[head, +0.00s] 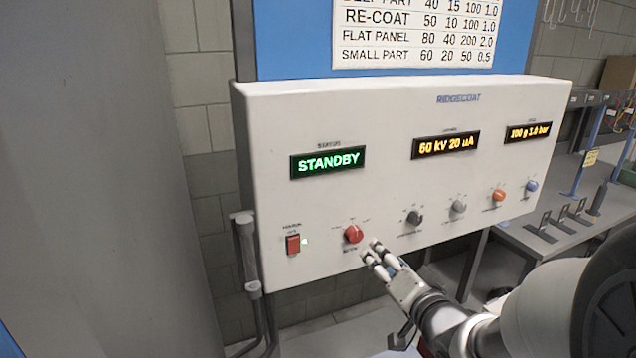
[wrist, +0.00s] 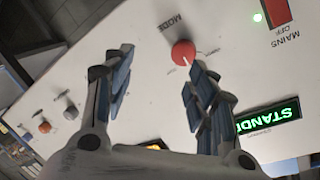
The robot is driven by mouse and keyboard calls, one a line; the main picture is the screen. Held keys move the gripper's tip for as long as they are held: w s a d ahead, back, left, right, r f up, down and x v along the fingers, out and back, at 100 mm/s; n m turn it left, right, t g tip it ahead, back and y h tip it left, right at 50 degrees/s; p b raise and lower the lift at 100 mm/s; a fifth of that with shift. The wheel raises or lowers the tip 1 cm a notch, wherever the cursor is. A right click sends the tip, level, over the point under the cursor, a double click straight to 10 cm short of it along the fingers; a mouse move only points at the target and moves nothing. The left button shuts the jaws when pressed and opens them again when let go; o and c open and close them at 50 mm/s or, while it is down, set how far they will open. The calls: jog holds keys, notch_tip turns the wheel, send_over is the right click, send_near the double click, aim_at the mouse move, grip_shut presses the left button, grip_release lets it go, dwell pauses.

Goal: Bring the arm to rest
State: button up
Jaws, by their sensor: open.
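My gripper (head: 376,252) is open and empty, in front of the lower part of a white control panel (head: 300,115). It is just below and right of the red mode knob (head: 353,234). In the wrist view my gripper (wrist: 160,85) has its two fingers spread, with the red knob (wrist: 183,53) just beyond the tip of the right finger. I cannot tell whether that finger touches the knob. My arm reaches in from the lower right of the head view.
The panel bears a red mains switch (head: 293,244), grey knobs (head: 414,217), an orange knob (head: 498,195) and a blue knob (head: 531,186). A green display (head: 328,162) reads STANDBY. A grey bench (head: 560,245) with tools stands at right. A pipe (head: 247,255) runs below left.

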jog(key=s+a+f+n+g+h, duration=0.1)
jog(key=s+n+g, duration=0.2)
jog(key=s, duration=1.1)
jog(key=s+a+f+n+g+h, duration=0.1)
jog(key=s+n+g, duration=0.3)
jog(key=s+g, duration=0.4)
jog(key=s+a, duration=0.1)
jog(key=s, duration=0.6)
jog(key=shift+a+h, duration=0.3)
jog(key=shift+h, duration=0.1)
